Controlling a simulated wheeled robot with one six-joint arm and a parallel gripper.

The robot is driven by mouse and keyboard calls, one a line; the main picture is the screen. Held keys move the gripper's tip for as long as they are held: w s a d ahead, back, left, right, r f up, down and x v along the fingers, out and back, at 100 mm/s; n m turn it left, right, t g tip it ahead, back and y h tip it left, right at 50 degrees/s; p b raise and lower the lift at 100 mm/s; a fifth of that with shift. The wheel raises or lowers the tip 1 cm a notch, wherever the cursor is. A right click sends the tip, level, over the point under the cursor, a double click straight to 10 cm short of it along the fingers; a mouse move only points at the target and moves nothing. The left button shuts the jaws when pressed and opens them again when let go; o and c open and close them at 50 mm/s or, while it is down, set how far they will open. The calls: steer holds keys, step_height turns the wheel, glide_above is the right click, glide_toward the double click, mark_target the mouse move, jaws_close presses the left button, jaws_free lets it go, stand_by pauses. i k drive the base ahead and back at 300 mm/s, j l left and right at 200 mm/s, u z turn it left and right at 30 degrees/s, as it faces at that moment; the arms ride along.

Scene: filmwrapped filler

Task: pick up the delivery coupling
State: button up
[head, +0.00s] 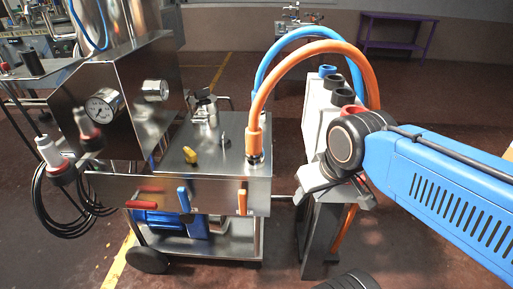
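No part is clearly marked as the delivery coupling. An orange hose (300,58) arches from a metal hose fitting (254,158) on the steel machine's deck to behind the grey column. A blue hose (300,36) arches beside it. The column (318,112) has blue and black round collars (337,82) on top. My blue arm reaches in from the right. My gripper (312,190) is low in front of the column, right of the machine and apart from the hose fitting. Its fingers are small and partly hidden, so their opening is unclear. I see nothing held.
The wheeled steel machine (215,188) carries gauges (102,108), a yellow knob (190,156) and red, blue and orange handles (184,200). Black cables (62,200) hang at its left. A purple table (396,40) stands at the back. Open floor (440,95) lies behind my arm.

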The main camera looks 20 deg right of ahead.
mark_target(254, 149)
steer(key=k+z, duration=0.25)
steer(key=z, duration=0.15)
steer(key=k+z, duration=0.25)
steer(key=z, duration=0.15)
steer(key=k+z, duration=0.4)
steer(key=i+l, duration=0.05)
steer(key=i, duration=0.05)
